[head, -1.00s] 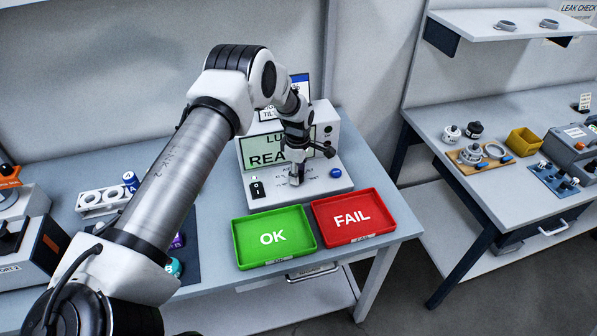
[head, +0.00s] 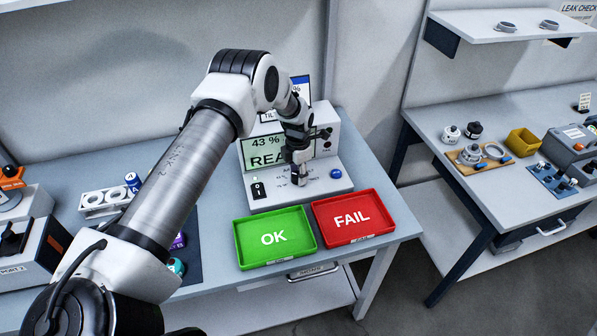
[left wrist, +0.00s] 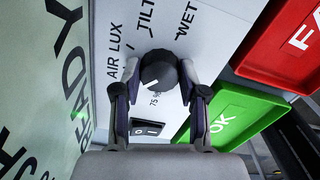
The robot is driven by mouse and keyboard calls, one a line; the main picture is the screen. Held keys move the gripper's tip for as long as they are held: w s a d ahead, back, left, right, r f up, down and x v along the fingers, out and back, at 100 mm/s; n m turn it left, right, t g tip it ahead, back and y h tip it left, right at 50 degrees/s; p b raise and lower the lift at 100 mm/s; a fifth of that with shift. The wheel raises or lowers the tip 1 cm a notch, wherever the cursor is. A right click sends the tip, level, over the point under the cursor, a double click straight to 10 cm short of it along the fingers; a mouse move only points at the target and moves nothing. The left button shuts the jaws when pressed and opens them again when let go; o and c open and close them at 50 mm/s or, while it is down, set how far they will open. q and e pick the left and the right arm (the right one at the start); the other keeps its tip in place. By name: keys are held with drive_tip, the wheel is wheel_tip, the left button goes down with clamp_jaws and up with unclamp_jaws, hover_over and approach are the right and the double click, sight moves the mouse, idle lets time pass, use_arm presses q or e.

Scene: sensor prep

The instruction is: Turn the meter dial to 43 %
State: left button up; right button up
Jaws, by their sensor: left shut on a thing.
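The meter (head: 331,133) is a white box with a green display (head: 262,142) on the table. The dial (left wrist: 158,70) is a black knob with a white pointer line on the meter's sloped front, among the labels AIR LUX, TILT and WET. My left gripper (head: 298,178) is over it, and its two fingers are closed around the dial in the left wrist view (left wrist: 160,88). In the head view the dial is mostly hidden by the gripper. My right gripper is not in view.
A black switch (head: 258,189) and a blue button (head: 336,173) flank the dial. The green OK tray (head: 243,256) and red FAIL tray (head: 345,238) lie in front of the meter, both empty. A second table with parts stands at the right.

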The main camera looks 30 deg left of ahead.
sight(297, 175)
use_arm(q)
drive_tip(key=shift+s+f+n, duration=0.15)
drive_tip(key=shift+n, duration=0.45)
drive_tip(key=shift+s+f+n, duration=0.1)
drive_tip(key=shift+s+n, duration=0.05)
drive_tip(key=shift+n, duration=0.45)
drive_tip(key=o, duration=1.1)
drive_tip(key=shift+o, duration=0.2)
drive_tip(key=shift+w+r, duration=0.1)
drive_tip(key=shift+w, duration=0.05)
drive_tip(key=shift+r, duration=0.1)
drive_tip(key=shift+r, duration=0.3)
wheel_tip(297, 175, up, 11)
